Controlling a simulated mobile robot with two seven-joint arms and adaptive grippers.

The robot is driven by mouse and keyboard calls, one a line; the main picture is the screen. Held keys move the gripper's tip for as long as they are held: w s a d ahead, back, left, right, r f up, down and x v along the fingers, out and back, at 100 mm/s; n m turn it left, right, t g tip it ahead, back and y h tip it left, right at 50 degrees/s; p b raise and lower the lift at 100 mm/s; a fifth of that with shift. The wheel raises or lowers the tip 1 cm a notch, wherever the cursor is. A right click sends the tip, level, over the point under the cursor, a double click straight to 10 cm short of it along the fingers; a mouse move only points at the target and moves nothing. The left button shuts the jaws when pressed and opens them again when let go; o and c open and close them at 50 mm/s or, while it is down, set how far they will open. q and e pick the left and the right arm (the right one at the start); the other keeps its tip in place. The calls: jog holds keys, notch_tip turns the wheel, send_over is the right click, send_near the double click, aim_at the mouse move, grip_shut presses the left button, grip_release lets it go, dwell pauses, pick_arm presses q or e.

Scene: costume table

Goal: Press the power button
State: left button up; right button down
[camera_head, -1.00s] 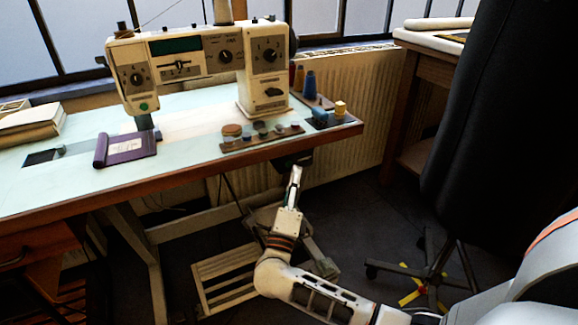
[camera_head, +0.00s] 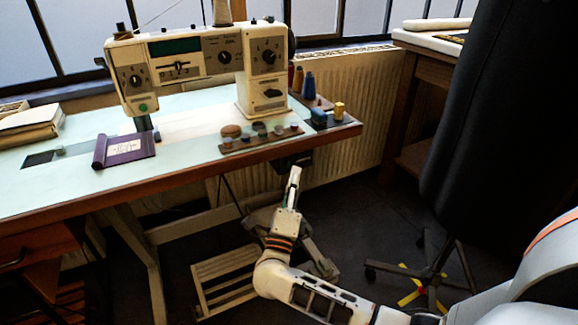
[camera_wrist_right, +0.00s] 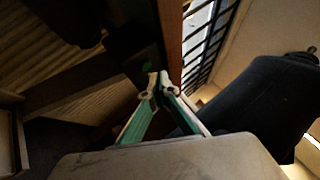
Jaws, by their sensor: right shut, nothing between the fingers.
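A cream sewing machine (camera_head: 195,55) stands on the pale table (camera_head: 190,109), with knobs and a dark green display on its front. A small dark box (camera_head: 290,160) hangs under the table's front edge at the right; it also shows dimly in the right wrist view (camera_wrist_right: 132,50), with a faint green spot that may be the power button (camera_wrist_right: 118,67). My right gripper (camera_head: 295,171) is shut and empty, pointing up just in front of and below that box. Its fingertips (camera_wrist_right: 160,84) meet in the wrist view; I cannot tell whether they touch the box. My left gripper is out of view.
The table's wooden edge overhangs my right gripper. A slatted pedal (camera_head: 224,278) is on the floor.

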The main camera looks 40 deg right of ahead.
jog(key=shift+w, duration=0.2)
jog(key=shift+w+d, duration=0.1)
jog(key=shift+w, duration=0.15)
jog(key=shift+w+d, duration=0.15)
jog(key=shift+w, duration=0.3)
dwell(0.9)
jog(key=shift+s, duration=0.1)
jog(key=shift+s+a, duration=0.25)
jog(key=shift+s, duration=0.55)
